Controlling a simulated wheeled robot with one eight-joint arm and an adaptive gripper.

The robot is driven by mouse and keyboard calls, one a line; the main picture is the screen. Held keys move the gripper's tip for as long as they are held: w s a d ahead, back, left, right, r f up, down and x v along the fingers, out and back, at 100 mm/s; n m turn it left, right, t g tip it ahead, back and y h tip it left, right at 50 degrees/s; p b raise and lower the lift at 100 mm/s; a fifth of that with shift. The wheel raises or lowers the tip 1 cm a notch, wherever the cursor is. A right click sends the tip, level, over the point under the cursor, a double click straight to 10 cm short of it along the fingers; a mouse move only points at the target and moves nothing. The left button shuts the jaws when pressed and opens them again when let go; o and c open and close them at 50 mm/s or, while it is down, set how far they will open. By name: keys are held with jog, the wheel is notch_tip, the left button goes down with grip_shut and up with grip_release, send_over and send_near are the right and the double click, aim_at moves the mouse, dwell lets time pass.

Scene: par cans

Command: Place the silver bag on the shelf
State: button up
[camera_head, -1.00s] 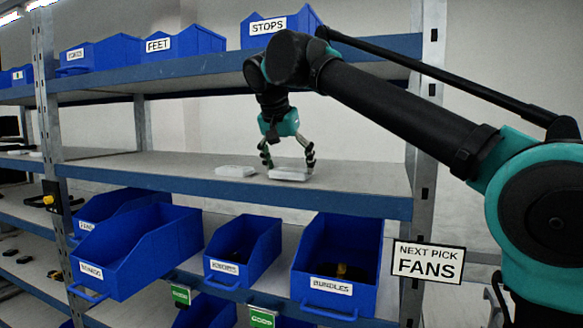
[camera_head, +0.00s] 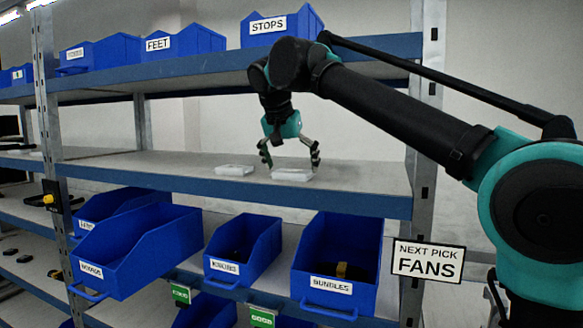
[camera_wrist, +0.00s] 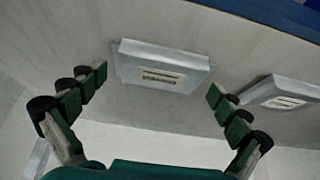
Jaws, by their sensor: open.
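A silver bag (camera_head: 292,175) lies flat on the middle shelf (camera_head: 130,172), right of centre. It shows between the open fingers in the wrist view (camera_wrist: 163,66), with a label on its top. A second, similar silver bag (camera_head: 235,170) lies to its left on the same shelf and shows at the right in the wrist view (camera_wrist: 280,92). My gripper (camera_head: 291,159) is open and empty, pointing down just above the right-hand bag, with the fingers apart from it.
Blue bins, among them the BUNDLES bin (camera_head: 329,290), sit on the level below. More blue bins, such as the STOPS bin (camera_head: 285,25), stand on the top shelf. A FANS sign (camera_head: 428,262) hangs at the right post. The middle shelf is clear left of the bags.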

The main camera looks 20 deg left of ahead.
jog(key=v, duration=0.7)
jog(key=shift+r, duration=0.25)
jog(key=shift+s+f, duration=0.1)
